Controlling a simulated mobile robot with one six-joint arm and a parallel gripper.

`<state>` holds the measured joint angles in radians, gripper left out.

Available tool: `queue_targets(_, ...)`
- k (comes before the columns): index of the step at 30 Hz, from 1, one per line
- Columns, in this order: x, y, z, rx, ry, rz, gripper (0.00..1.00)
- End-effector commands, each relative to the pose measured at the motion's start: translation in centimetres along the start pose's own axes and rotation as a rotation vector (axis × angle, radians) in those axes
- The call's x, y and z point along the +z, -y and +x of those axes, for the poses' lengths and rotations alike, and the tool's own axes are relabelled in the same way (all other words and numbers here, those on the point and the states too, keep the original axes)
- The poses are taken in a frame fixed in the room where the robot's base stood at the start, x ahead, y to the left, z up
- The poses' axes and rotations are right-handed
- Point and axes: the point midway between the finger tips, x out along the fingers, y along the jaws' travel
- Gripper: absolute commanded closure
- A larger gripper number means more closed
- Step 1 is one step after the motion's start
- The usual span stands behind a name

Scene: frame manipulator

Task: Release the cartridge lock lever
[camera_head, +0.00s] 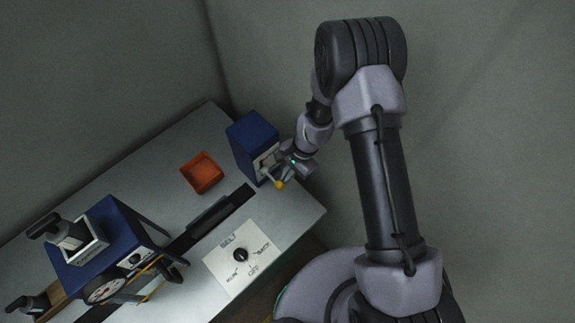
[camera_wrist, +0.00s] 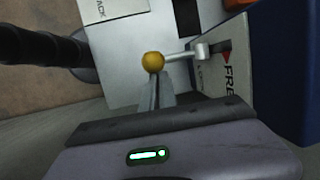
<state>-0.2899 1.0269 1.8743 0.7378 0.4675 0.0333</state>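The lock lever is a pale rod (camera_wrist: 180,58) with a yellow ball knob (camera_wrist: 153,62), mounted on the labelled face of a blue box (camera_head: 252,138). In the wrist view the rod runs left from its hub (camera_wrist: 202,51), next to a red mark and lettering beginning "FRE". My gripper (camera_wrist: 157,78) has its narrow fingers close together, their tips right at the knob. I cannot tell whether they touch it. In the head view the yellow knob (camera_head: 279,184) shows just below my gripper (camera_head: 284,172), at the front of the blue box.
An orange tray (camera_head: 202,173) sits left of the blue box. A white panel with a black selector knob (camera_head: 240,255) lies on the grey bench (camera_head: 160,165). A blue machine with a gauge (camera_head: 103,288) stands at the lower left. Walls rise behind the bench.

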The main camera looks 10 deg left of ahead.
Motion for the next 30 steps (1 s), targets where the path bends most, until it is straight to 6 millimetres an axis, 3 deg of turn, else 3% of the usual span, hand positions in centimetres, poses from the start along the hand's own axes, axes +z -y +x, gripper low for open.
queue_targets(30,0.8,0.6,-2.3,-0.003,0.006,0.005,1.00)
